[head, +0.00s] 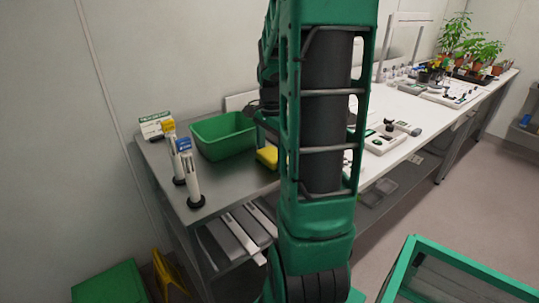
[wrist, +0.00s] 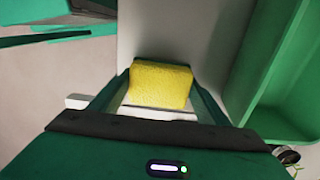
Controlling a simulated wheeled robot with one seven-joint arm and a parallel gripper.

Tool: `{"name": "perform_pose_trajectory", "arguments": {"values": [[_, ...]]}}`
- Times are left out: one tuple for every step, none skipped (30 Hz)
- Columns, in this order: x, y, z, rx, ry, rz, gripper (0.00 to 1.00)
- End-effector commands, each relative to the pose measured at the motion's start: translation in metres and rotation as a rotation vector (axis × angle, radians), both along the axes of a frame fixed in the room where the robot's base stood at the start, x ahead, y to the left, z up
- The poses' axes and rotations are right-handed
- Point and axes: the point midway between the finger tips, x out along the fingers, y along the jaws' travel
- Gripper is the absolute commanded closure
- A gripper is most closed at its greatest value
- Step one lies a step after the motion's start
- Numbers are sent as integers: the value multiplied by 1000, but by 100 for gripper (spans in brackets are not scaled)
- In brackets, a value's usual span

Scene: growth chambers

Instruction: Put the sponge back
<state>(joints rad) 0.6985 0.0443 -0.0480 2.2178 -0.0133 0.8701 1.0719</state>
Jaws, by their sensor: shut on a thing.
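A yellow sponge (wrist: 160,85) sits between the two fingers of my gripper (wrist: 160,79), which is shut on it. A yellow piece of the sponge (head: 267,157) also shows in the head view, just left of my arm and close to the right side of the green tub (head: 222,138). My arm hides the gripper in the head view. The tub also shows at the right of the wrist view (wrist: 285,118), beside the gripper. I cannot tell whether the sponge touches the surface under it.
Two slim white holders (head: 190,178) with blue and yellow tops stand at the left end of the grey table (head: 238,182). A small box (head: 154,125) is behind them. Lab devices (head: 384,139) and potted plants (head: 474,50) line the bench rightward. A green bin (head: 110,284) stands below.

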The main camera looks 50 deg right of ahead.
Motion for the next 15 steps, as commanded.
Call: {"name": "perform_pose_trajectory", "arguments": {"values": [[0, 0, -1, 0, 0, 0, 52], [0, 0, -1, 0, 0, 0, 52], [0, 0, -1, 0, 0, 1, 52], [0, 0, -1, 0, 0, 1, 52], [0, 0, -1, 0, 0, 1, 52], [0, 0, -1, 0, 0, 1, 52], [0, 0, -1, 0, 0, 1, 52], [0, 1, -1, 0, 0, 1, 52], [0, 1, -2, 0, 0, 1, 52], [0, 1, -3, 0, 0, 1, 52], [0, 1, -3, 0, 0, 1, 26], [1, 1, -3, 0, 0, 1, 16], [1, 1, -3, 0, 0, 1, 12], [1, 1, -3, 0, 0, 1, 12], [1, 1, -2, 0, 0, 1, 12]]}}
